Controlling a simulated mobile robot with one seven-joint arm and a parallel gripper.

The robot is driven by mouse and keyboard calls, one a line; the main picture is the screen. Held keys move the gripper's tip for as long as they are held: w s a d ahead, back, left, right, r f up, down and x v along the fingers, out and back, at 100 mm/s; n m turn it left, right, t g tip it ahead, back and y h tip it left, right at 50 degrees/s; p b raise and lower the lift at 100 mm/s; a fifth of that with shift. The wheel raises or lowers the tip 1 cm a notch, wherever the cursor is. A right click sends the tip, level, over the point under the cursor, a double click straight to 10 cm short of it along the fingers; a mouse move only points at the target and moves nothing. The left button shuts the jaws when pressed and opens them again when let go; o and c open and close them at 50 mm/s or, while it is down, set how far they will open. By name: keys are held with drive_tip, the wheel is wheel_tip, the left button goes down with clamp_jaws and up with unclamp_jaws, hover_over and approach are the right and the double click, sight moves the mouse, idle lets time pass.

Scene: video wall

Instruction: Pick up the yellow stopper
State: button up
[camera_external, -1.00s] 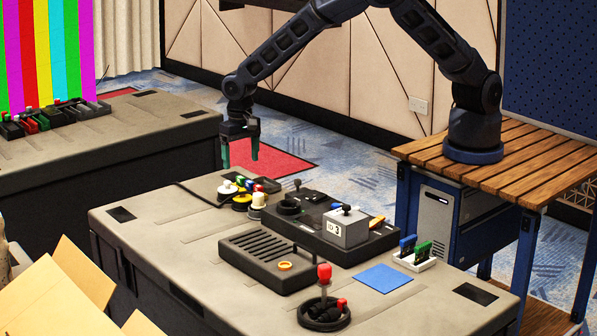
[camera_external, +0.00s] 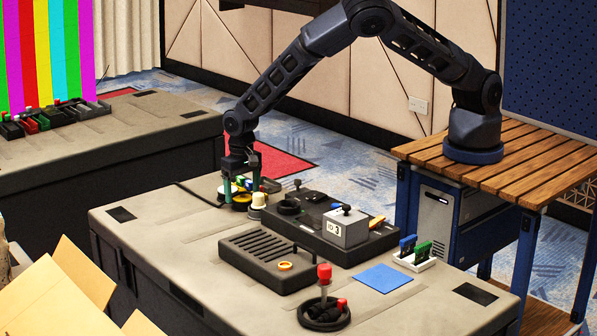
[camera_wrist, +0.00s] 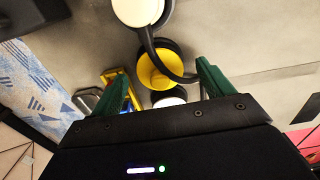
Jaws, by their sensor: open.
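The yellow stopper (camera_wrist: 155,72) is a round yellow disc beside black parts. In the wrist view it lies between the tips of my gripper's green fingers, slightly beyond them. In the external view the yellow stopper (camera_external: 242,198) shows low under my gripper (camera_external: 241,188), partly hidden by it. My gripper (camera_wrist: 165,82) is open and empty, pointing down at the cluster. I cannot tell whether the fingers touch anything.
A cream round-topped piece (camera_external: 258,200) stands right beside the yellow stopper. A white round piece (camera_wrist: 169,98) shows close to it. A black console (camera_external: 322,232) and a slotted black box (camera_external: 265,258) sit nearby. The grey desktop (camera_external: 165,222) to the left is mostly clear.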

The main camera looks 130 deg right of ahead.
drive_tip(key=shift+f, duration=0.45)
drive_tip(key=c, duration=1.1)
drive_tip(key=shift+o, duration=0.2)
drive_tip(key=shift+r, duration=0.15)
